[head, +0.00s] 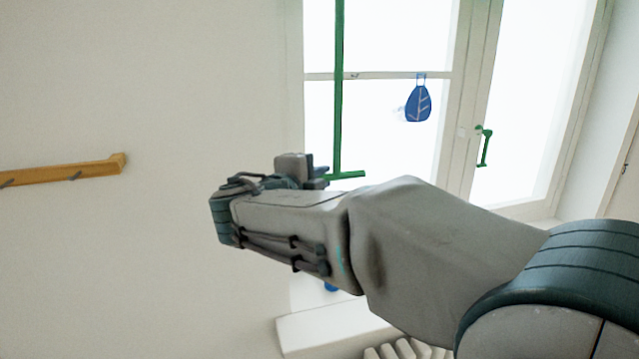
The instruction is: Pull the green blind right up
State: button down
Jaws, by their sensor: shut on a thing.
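A narrow green upright strip (338,95) runs down in front of the left window pane from the top edge of the picture. It ends in a short green crosspiece (346,175), which seems to be the lower end of the blind's pull. No broad sheet of the blind shows. My gripper (318,177) is at the left end of this crosspiece, shut on the green pull. My own wrist and the crosspiece's near end partly hide the grip.
A green window handle (484,147) is on the right sash. A wooden wall rail (65,173) is at left. A white sill (335,328) and radiator (405,350) lie below my arm.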

jog(key=c, duration=1.7)
grip_release()
jog(key=shift+s+a, duration=0.1)
jog(key=v, duration=1.3)
jog(key=shift+s, duration=0.25)
jog(key=shift+a+r, duration=0.1)
jog(key=shift+a, duration=0.05)
